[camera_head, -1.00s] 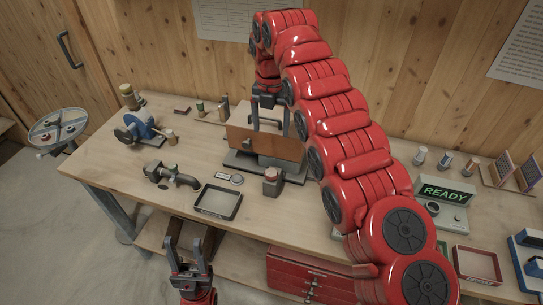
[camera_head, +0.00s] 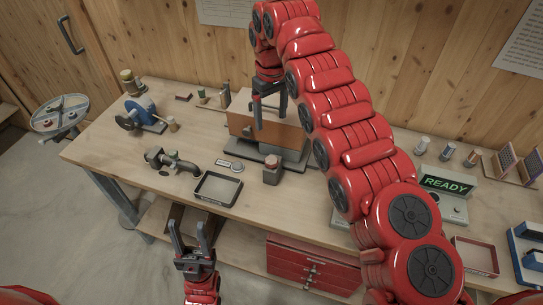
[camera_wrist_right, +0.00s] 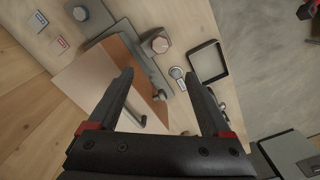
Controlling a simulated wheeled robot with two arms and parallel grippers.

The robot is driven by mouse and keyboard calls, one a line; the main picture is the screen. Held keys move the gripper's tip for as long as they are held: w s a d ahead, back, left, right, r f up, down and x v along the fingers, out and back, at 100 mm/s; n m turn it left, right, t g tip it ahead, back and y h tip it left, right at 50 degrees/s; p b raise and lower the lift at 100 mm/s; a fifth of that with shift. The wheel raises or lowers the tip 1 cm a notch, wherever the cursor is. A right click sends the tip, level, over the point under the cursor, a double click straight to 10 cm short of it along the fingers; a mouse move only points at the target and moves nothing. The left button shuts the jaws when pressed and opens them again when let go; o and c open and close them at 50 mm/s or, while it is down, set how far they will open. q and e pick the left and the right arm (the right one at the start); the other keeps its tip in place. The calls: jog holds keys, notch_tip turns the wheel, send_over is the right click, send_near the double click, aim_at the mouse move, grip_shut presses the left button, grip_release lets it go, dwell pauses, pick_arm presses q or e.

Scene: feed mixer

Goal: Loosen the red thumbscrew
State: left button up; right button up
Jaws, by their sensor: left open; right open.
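A machine with a copper-coloured front panel (camera_head: 240,125) and a dark base stands at the middle of the bench. A small reddish spot (camera_wrist_right: 160,96) shows beside the panel in the right wrist view, maybe the red thumbscrew; I cannot tell for certain. A block with a dull reddish knob (camera_head: 272,163) stands at the base's front; the knob also shows in the right wrist view (camera_wrist_right: 158,44). My right gripper (camera_head: 270,110) is open and empty, over the machine; its open fingers frame the panel in the wrist view. My left gripper (camera_head: 187,228) is open and empty, in front of the bench.
A black-rimmed tray (camera_head: 217,189), a dark pipe fitting (camera_head: 172,163) and a blue round device (camera_head: 142,112) are on the left of the bench. A READY display (camera_head: 445,184) stands at the right. My right arm covers the bench between machine and display.

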aim_at(271, 160)
notch_tip(271, 160, down, 15)
jog(key=p, duration=0.5)
jog(key=shift+f+p, duration=0.2)
jog(key=shift+p, duration=0.15)
jog(key=shift+f, duration=0.65)
grip_shut()
